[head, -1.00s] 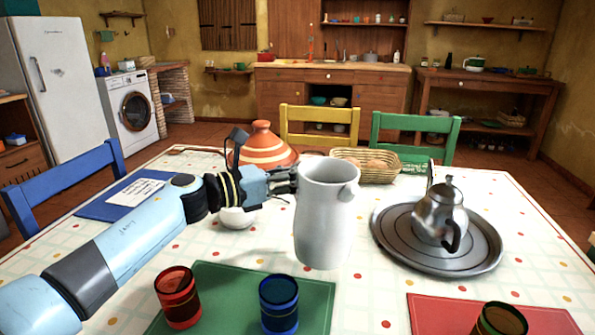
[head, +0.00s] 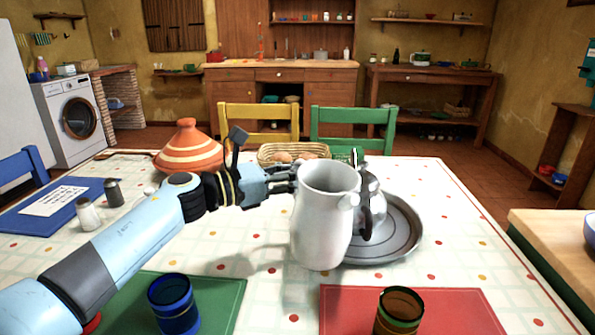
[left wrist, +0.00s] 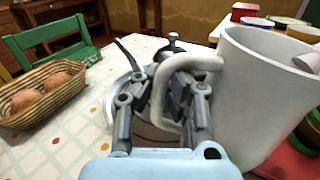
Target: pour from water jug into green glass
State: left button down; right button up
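The white water jug (head: 322,222) is held upright above the table, in front of the round metal tray. My left gripper (head: 284,178) is shut on its handle. In the left wrist view the fingers (left wrist: 188,88) close around the handle (left wrist: 160,92), with the jug body (left wrist: 262,95) at the right. The green glass (head: 398,314) stands upright on the red placemat at the bottom edge, partly cut off. It is below and to the right of the jug, apart from it. My right gripper does not show.
A metal teapot (head: 372,205) stands on the tray (head: 405,232), close behind the jug. A blue glass (head: 174,302) is on the green placemat (head: 226,290). The right side of the table is clear.

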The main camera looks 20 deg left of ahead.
aim_at(324, 167)
pick_arm(q)
jog(key=shift+s+d+r+m+p, duration=0.25)
jog(key=shift+d+r+m+p, duration=0.1)
jog(key=shift+r+m, duration=0.2)
jog(key=shift+s+d+r+m+p, duration=0.2)
jog(key=shift+d+r+m+p, duration=0.1)
jog(key=shift+r+m, duration=0.25)
jog(key=shift+s+d+r+m+p, duration=0.4)
jog(key=shift+s+d+m+p, duration=0.2)
jog(key=shift+d, duration=0.2)
jog(key=shift+s+d+r+m+p, duration=0.45)
jog(key=shift+s+d+m+p, duration=0.15)
jog(key=shift+d, duration=0.2)
jog(key=shift+s+d+r+m+p, duration=0.4)
jog(key=shift+s+d+m+p, duration=0.1)
jog(key=shift+s+d+m, duration=0.25)
jog(key=shift+s+d+r+m+y+p, duration=0.15)
jog(key=shift+s+d+m+p, duration=0.1)
jog(key=shift+d, duration=0.2)
jog(key=shift+s+d+r+m+y+p, duration=0.15)
jog(key=shift+s+d+m, duration=0.1)
jog(key=shift+d, duration=0.2)
jog(key=shift+f, duration=0.1)
jog(key=shift+f, duration=0.1)
jog(key=shift+s+d+f+m+b, duration=0.1)
jog(key=shift+s+d+m+b, duration=0.2)
jog(key=shift+b, duration=0.3)
